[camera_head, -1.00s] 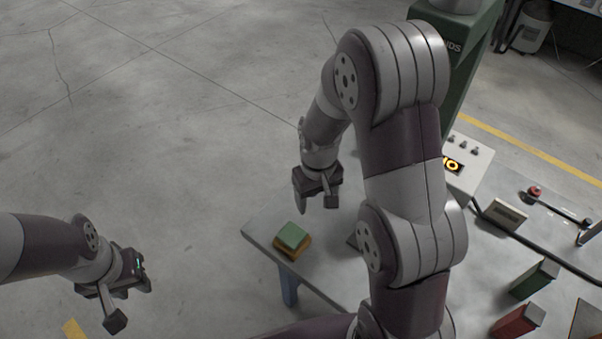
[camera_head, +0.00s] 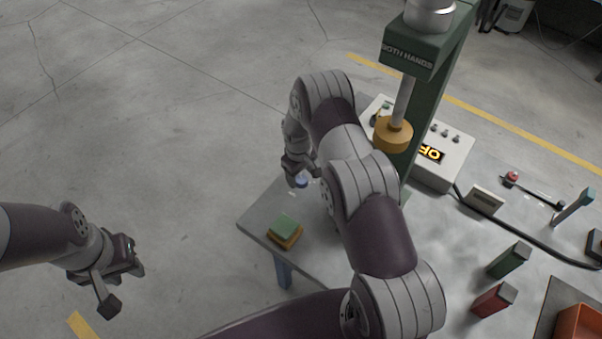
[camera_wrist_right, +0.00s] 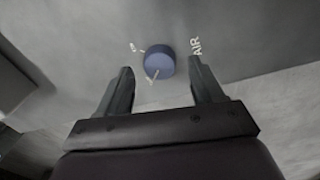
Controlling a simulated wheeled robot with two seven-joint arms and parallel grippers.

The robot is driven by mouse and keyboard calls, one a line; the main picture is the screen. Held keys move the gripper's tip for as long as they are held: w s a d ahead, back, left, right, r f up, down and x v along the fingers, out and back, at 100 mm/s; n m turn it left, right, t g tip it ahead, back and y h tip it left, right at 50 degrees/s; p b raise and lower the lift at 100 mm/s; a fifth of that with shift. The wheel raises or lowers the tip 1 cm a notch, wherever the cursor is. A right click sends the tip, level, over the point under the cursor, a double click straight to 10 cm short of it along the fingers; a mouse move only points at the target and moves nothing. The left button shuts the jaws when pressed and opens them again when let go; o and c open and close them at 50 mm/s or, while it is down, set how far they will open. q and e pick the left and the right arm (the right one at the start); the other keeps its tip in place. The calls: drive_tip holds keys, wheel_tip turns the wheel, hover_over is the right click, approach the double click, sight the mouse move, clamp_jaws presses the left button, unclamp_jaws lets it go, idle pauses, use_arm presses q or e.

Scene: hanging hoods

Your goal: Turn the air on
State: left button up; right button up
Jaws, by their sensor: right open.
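The air knob is a round blue knob (camera_wrist_right: 160,60) with a white pointer line, on a grey surface beside the label AIR (camera_wrist_right: 196,46). In the head view, a small blue knob (camera_head: 301,181) shows just below my right gripper (camera_head: 296,170), over the table's far left part. In the right wrist view, my right gripper (camera_wrist_right: 160,80) is open, one finger on each side of the knob's near edge, with gaps on both sides. I cannot tell how deep the fingertips reach. My left gripper (camera_head: 122,285) is open and empty, off to the left over the floor.
A green press (camera_head: 440,75) with a yellow collar stands behind my right arm. A control box (camera_head: 450,170) has a lit, partly hidden display beginning "OF". Stacked green and yellow blocks (camera_head: 286,231) lie on the grey table (camera_head: 315,255). Green and red blocks stand right.

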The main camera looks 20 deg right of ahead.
drive_tip(key=shift+f, duration=0.85)
drive_tip(key=c, duration=1.1)
drive_tip(key=shift+o, duration=0.2)
